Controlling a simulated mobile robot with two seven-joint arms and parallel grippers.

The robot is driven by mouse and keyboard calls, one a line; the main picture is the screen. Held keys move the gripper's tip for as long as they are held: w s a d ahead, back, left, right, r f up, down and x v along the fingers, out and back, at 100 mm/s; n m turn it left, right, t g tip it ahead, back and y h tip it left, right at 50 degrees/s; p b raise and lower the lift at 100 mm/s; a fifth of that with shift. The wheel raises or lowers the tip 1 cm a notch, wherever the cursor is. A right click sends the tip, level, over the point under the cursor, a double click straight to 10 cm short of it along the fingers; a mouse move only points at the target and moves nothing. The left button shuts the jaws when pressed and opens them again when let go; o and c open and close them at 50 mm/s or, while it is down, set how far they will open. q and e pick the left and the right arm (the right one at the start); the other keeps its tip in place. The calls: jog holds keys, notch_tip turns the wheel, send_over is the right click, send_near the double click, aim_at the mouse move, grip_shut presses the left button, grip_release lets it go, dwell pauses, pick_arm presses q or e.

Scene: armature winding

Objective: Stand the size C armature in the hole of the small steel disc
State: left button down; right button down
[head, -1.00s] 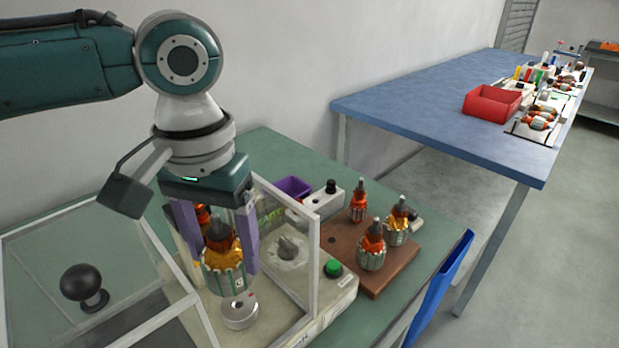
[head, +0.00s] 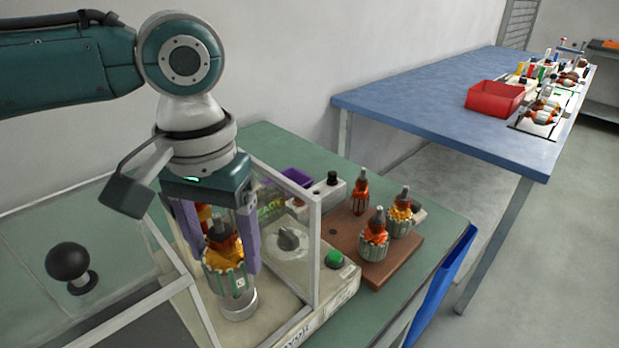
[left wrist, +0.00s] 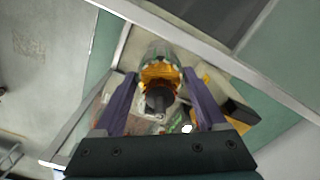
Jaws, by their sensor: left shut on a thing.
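My left gripper (head: 228,262) is shut on an armature (head: 226,282) with a grooved metal core, orange windings and a dark top; a small white label shows on its core. The left wrist view also shows this armature (left wrist: 160,77) between the purple fingers. It is about upright. The small steel disc (head: 239,306) is straight below it, inside the clear-walled station. The armature's lower end covers the disc's top and hole, so I cannot tell how deep its shaft sits. My right gripper is not in view.
Clear panels (head: 316,250) stand close around the arm. A black knob (head: 68,262) is at left. A brown board (head: 374,272) holds several armatures at right. A green button (head: 334,259) and a dial (head: 288,238) are on the station. A blue table (head: 430,115) with a red bin (head: 494,99) stands behind.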

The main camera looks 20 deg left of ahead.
pick_arm(q)
jog(key=shift+f+b, duration=0.4)
jog(key=shift+f, duration=0.55)
grip_release()
dwell(0.3)
dwell(0.3)
notch_tip(320, 180, up, 5)
jog(key=p, duration=0.6)
jog(key=shift+f, duration=0.2)
